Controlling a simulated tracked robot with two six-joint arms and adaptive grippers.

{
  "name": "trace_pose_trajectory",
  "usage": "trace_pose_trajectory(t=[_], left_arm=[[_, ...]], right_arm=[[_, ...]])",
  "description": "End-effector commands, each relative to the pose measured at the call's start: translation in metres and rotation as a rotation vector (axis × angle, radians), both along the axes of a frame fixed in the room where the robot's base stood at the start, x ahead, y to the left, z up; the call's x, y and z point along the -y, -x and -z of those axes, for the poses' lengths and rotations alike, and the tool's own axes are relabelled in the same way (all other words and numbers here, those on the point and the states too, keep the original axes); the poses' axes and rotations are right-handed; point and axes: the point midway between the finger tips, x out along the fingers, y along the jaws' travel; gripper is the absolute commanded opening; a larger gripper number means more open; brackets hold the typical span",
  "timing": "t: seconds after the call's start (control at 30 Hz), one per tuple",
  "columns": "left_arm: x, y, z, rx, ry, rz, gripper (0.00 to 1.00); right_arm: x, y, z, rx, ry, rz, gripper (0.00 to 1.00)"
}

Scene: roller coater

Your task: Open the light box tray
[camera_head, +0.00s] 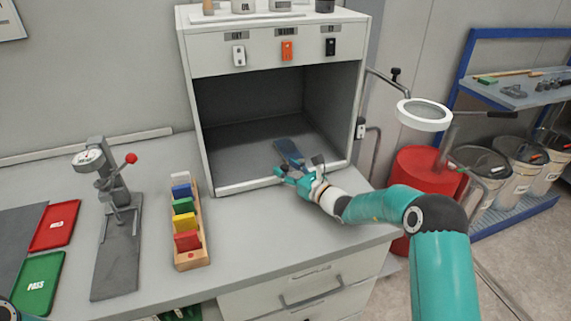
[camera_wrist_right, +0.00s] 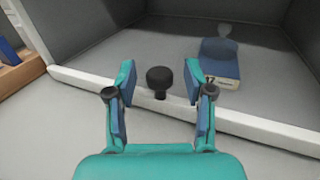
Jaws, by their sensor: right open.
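The light box (camera_head: 261,57) is a grey open-fronted cabinet on the bench. Its tray (camera_head: 225,188) lies flat along the cabinet floor with a pale front lip, and it also shows in the right wrist view (camera_wrist_right: 100,84). A dark round knob (camera_wrist_right: 159,80) stands at the tray's front lip. My right gripper (camera_head: 300,168) is open at the front of the box. In the right wrist view its two fingers (camera_wrist_right: 160,88) stand on either side of the knob, with gaps visible. A blue panel with a white label (camera_wrist_right: 220,62) lies on the tray behind the knob. My left gripper is out of view.
A wooden rack (camera_head: 191,250) of coloured panels stands left of the box, beside a lever press (camera_head: 113,195). Red (camera_head: 55,226) and green (camera_head: 40,280) trays lie at far left. A ring magnifier (camera_head: 424,114) and red drum (camera_head: 418,172) are at right. The bench front is mostly clear.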

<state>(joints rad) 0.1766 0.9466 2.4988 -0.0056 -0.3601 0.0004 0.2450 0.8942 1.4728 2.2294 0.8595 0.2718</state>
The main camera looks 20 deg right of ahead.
Motion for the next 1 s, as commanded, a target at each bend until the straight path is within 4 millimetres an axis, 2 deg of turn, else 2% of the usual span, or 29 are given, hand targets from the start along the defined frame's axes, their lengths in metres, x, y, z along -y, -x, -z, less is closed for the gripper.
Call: trace_pose_trajectory(t=[0.2,0.47,0.8,1.0], left_arm=[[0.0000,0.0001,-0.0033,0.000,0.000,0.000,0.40],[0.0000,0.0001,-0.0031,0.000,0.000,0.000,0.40],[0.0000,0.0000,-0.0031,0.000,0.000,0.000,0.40],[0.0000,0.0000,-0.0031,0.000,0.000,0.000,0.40]], right_arm=[[-0.0057,-0.0115,-0.0004,0.000,-0.001,0.000,0.53],[-0.0061,-0.0121,0.0002,0.000,-0.001,0.000,0.53],[-0.0058,-0.0118,0.0000,0.000,-0.001,0.000,0.00],[-0.0055,-0.0118,0.0000,0.000,-0.001,0.000,0.00]])
